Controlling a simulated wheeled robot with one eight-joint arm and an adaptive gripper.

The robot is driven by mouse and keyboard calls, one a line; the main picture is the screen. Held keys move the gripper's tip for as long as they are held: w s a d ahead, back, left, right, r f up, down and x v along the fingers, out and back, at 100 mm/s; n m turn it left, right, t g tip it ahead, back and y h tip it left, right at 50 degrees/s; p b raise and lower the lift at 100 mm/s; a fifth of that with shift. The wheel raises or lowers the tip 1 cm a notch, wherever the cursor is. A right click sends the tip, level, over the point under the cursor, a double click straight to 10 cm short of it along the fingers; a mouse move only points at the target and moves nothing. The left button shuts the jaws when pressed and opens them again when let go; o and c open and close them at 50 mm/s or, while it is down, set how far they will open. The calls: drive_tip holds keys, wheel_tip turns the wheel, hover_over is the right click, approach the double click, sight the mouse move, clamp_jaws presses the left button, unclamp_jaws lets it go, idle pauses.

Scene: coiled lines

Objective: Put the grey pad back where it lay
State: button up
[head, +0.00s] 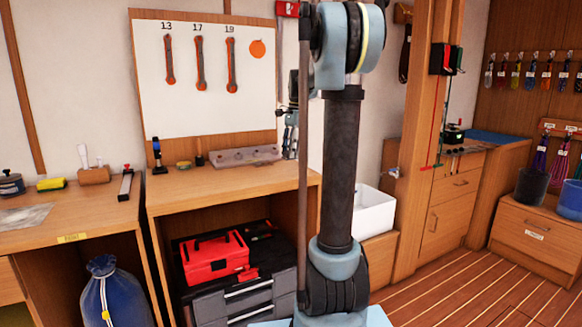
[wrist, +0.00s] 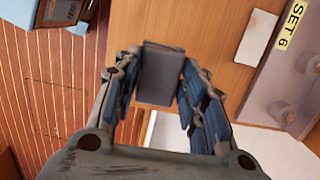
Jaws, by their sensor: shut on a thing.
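The grey pad (wrist: 160,76) is a small dark grey block between the two blue-lined fingers of my gripper (wrist: 157,66) in the wrist view. My gripper is shut on it. Wooden bench top shows behind the pad, but I cannot tell the gap between them. In the head view, my gripper (head: 291,125) is partly hidden behind my arm at the bench's right end, and I cannot make out the pad there. A pale flat rectangle (wrist: 258,38) lies on the wood to the right in the wrist view, beside a grey block labelled SET 6 (wrist: 275,85).
The bench (head: 225,182) also carries a grey block with round features (head: 246,156), a small yellow item (head: 184,165) and a blue-black tool (head: 158,157). A white bin (head: 375,212) stands below right.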

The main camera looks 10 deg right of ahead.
sight(292, 172)
drive_tip(key=shift+f, duration=2.75)
drive_tip(key=o, duration=1.2)
drive_tip(key=r, duration=0.4)
drive_tip(key=d+r, duration=0.1)
drive_tip(key=r, duration=0.7)
drive_tip(key=shift+w+d, duration=0.35)
drive_tip(key=s+f+n+t, duration=0.1)
drive_tip(key=s+f+n, duration=0.6)
drive_tip(key=s+f, duration=0.7)
drive_tip(key=s+a+f+n+t+h, duration=0.1)
drive_tip(key=s+f+n, duration=0.6)
drive_tip(key=s+f, duration=0.8)
drive_tip(key=s+t, duration=0.1)
drive_tip(key=s, duration=0.5)
drive_tip(key=shift+s+a+f+n+h, duration=0.25)
drive_tip(key=shift+s+f+n+h, duration=0.05)
drive_tip(key=shift+s+n, duration=0.1)
